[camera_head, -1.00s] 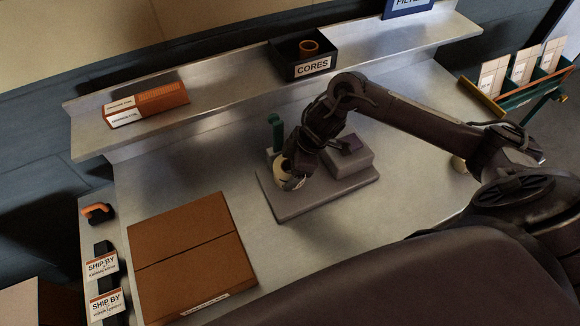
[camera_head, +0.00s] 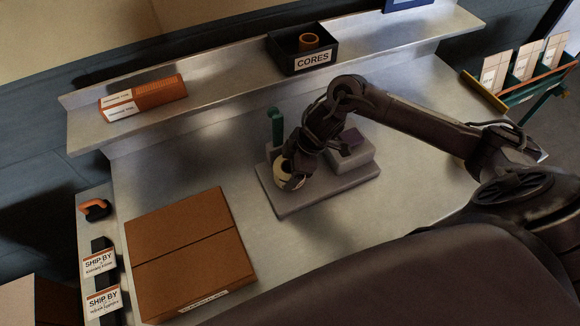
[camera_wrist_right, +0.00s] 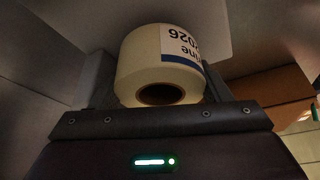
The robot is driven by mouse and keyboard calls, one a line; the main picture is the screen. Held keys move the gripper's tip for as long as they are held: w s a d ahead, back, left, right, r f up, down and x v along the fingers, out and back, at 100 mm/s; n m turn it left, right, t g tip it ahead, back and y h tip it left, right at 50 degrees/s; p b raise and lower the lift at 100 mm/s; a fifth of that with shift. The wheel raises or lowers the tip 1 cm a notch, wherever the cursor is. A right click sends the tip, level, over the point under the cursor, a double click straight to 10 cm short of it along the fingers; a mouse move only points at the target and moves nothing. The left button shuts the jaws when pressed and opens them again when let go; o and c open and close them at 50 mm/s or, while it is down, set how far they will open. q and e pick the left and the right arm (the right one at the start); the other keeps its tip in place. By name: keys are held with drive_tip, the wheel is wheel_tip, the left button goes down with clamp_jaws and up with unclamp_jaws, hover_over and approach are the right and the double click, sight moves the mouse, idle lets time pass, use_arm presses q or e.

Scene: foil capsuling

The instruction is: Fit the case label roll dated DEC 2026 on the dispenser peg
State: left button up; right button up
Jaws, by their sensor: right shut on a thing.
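The cream label roll (camera_wrist_right: 150,65) is between the fingers of my right gripper (camera_head: 291,180) in the right wrist view. Its dark core hole faces the camera. A white label with a blue band shows upside-down print ending in "2026"; the month is not readable. In the head view, the roll (camera_head: 281,170) is partly covered by my gripper, over the left part of the grey dispenser base (camera_head: 320,200). A green upright (camera_head: 276,127) stands behind it. The peg cannot be made out, nor whether the roll is around it. My left gripper is out of view.
A brown carton (camera_head: 190,250) lies left of the dispenser. The raised shelf behind holds an orange-and-white box (camera_head: 145,98) and a black CORES bin (camera_head: 305,52). SHIP BY cards (camera_head: 100,263) sit at the left edge. A rack (camera_head: 530,80) stands far right.

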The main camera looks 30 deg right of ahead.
drive_tip(key=shift+f+b, duration=0.5)
drive_tip(key=shift+f, duration=0.35)
drive_tip(key=o, duration=1.2)
drive_tip(key=shift+c, duration=0.2)
drive_tip(key=shift+r, duration=0.1)
drive_tip(key=shift+d+r, duration=0.1)
drive_tip(key=shift+r, duration=0.1)
drive_tip(key=b+v, duration=0.1)
drive_tip(key=v, duration=0.5)
drive_tip(key=shift+s+d+r, duration=0.15)
drive_tip(key=shift+s+r, duration=0.1)
drive_tip(key=shift+r, duration=0.3)
